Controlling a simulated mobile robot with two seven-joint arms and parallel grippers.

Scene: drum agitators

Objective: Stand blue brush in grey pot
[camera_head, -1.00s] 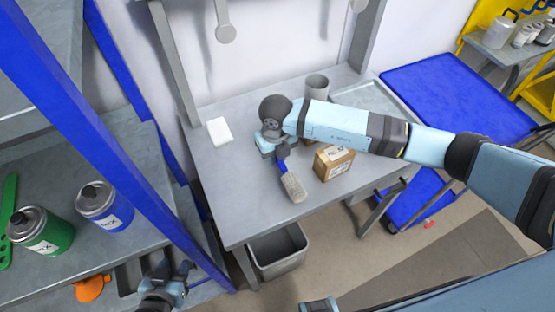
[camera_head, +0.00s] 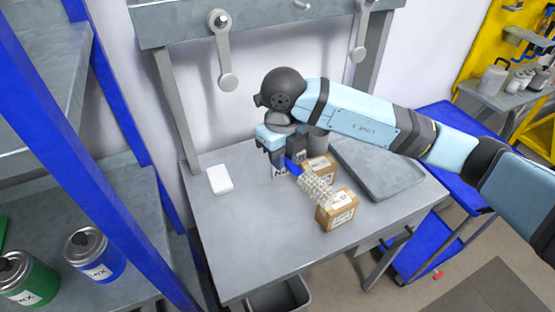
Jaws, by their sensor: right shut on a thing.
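My right gripper (camera_head: 284,168) is shut on the blue brush, above the back part of the grey table (camera_head: 245,235). The brush has a blue handle (camera_head: 293,166) and pale, see-through-looking bristles (camera_head: 317,188) that point right and toward the front. It is tilted, and its bristles overlap the small boxes in the picture. The grey pot (camera_head: 318,143) stands behind my right wrist and forearm, which hide most of it. The brush is outside the pot. My left gripper is not in view.
Two cardboard boxes, one in front (camera_head: 338,212) and one behind (camera_head: 320,165), lie near the brush. A white block (camera_head: 220,179) is at left, a grey tray (camera_head: 378,172) at right. The table's front left is clear. A blue post (camera_head: 120,170) stands left.

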